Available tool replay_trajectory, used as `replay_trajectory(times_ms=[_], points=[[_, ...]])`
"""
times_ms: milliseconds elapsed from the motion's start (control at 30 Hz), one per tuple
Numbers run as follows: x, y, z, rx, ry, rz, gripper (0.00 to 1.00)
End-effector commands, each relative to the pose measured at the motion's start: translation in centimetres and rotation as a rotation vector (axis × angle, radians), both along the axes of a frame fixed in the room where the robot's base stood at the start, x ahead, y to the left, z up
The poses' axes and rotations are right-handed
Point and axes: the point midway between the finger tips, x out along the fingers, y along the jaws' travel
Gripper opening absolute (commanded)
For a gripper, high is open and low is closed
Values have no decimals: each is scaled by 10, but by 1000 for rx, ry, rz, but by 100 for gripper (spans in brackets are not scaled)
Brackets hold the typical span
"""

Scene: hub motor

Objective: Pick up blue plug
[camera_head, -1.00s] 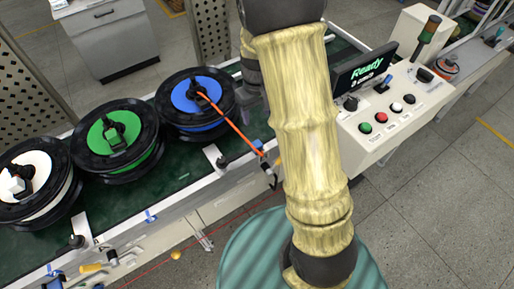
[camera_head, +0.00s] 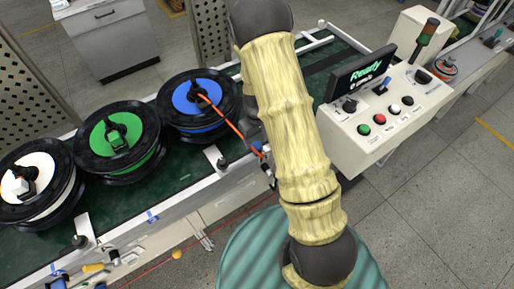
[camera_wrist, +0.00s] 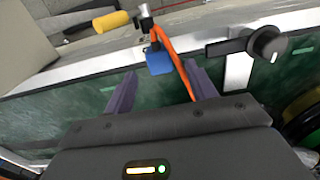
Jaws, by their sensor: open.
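The blue plug (camera_wrist: 158,63) shows in the wrist view as a small blue block at the front rail of the conveyor, beside the orange cable (camera_wrist: 178,60). My gripper (camera_wrist: 160,76) is open, with one dark purple finger to each side of the plug in the picture. I cannot tell how far the plug is from the fingers. In the head view the orange cable (camera_head: 222,115) runs from the hub of the blue-centred spool (camera_head: 184,98) down to the rail. The gripper and the plug are not clearly seen there.
A black clamp knob (camera_wrist: 268,44) is on the rail right of the plug; a yellow handle (camera_wrist: 110,21) lies beyond it. Green-centred (camera_head: 103,130) and white-centred (camera_head: 45,187) spools stand further left. A control box (camera_head: 395,115) with a "Ready" screen is right of my arm.

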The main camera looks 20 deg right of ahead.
Motion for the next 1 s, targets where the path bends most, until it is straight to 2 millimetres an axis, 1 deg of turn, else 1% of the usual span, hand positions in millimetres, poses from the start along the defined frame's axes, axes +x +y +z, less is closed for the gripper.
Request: replay_trajectory(times_ms=[267,367,600,700,800,1000], points=[[0,0,-2,0,2,0,56],[-1,0,-10,1,4,0,56],[-1,-1,-39,1,3,-1,56],[-1,-1,-48,1,3,0,56],[-1,-1,-52,1,1,1,56],[-1,-1,-52,0,0,1,56]])
